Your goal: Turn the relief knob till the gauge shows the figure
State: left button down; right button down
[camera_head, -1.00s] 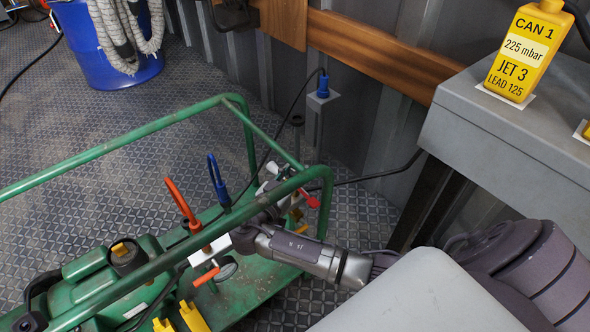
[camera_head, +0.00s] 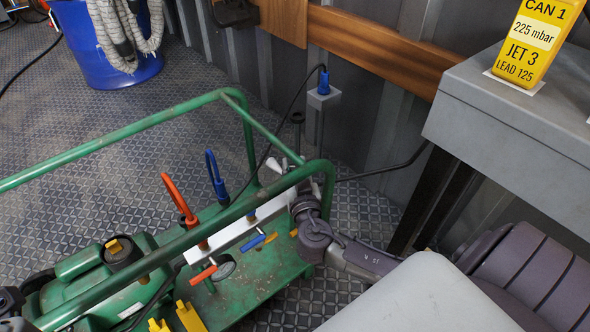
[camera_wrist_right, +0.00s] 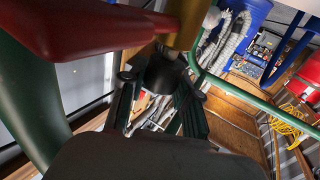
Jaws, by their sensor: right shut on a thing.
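My right gripper (camera_wrist_right: 160,105) is shut on a dark round knob (camera_wrist_right: 166,72) in the right wrist view, one finger on each side of it. The knob sits below a brass-coloured fitting (camera_wrist_right: 186,25). In the head view my right wrist is at the far right end of the pale manifold bar (camera_head: 228,238), and the knob is hidden there. A round gauge (camera_head: 223,269) lies under the bar; its face is too small to read.
The green tube frame (camera_head: 170,245) runs over the manifold close to my right wrist. Orange (camera_head: 203,274) and blue (camera_head: 252,242) levers stick out from the bar. A red handle (camera_wrist_right: 90,30) is close beside my right gripper. A grey bench (camera_head: 500,110) stands at right.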

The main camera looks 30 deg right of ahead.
jog(key=shift+y, duration=0.3)
jog(key=c, duration=0.8)
grip_release()
jog(key=v, duration=1.2)
jog(key=shift+d+f, duration=0.1)
jog(key=shift+f, duration=0.05)
